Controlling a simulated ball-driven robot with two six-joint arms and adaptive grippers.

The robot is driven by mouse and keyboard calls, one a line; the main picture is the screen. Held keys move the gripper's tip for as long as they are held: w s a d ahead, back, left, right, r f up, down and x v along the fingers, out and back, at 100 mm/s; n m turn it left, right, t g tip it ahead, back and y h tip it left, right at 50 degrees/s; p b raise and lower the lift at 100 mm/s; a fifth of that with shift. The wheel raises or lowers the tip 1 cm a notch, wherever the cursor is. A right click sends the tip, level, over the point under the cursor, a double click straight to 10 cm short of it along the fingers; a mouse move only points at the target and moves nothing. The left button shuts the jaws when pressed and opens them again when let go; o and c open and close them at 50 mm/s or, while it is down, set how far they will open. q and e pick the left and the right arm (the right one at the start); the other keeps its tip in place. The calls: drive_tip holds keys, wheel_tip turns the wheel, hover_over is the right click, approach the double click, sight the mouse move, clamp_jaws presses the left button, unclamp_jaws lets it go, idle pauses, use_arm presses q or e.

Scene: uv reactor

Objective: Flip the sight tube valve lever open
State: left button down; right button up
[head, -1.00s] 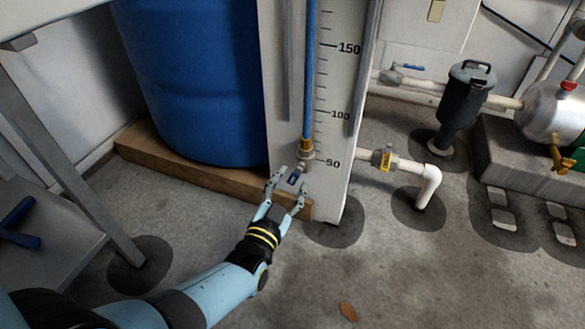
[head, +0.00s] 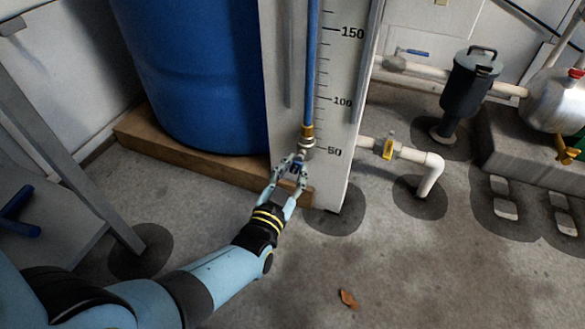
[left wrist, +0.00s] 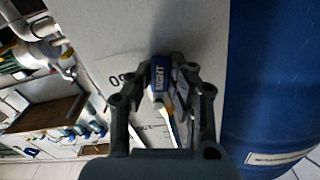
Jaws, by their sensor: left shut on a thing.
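The sight tube (head: 311,65) runs blue down the white scale board (head: 340,85) to a brass and metal fitting (head: 307,137) near the 50 mark. The valve lever, a small blue handle (head: 296,168), is just below that fitting. In the left wrist view the blue lever (left wrist: 160,75) shows white lettering between the fingers. My left gripper (head: 291,166) is shut on the lever, with a finger on each side; the fingers hide part of it. The left gripper also shows in the left wrist view (left wrist: 163,88). My right gripper is not in view.
A blue barrel (head: 190,75) stands on a wooden plinth (head: 165,148) left of the board. The front floor is mostly clear, with a brown leaf (head: 348,299).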

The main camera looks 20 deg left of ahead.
use_arm(q)
drive_tip(key=n, duration=0.1)
drive_tip(key=d+n, duration=0.1)
drive_tip(key=n, duration=0.1)
drive_tip(key=shift+f, duration=0.1)
drive_tip(key=c, duration=1.2)
unclamp_jaws()
drive_tip(key=shift+d, duration=0.1)
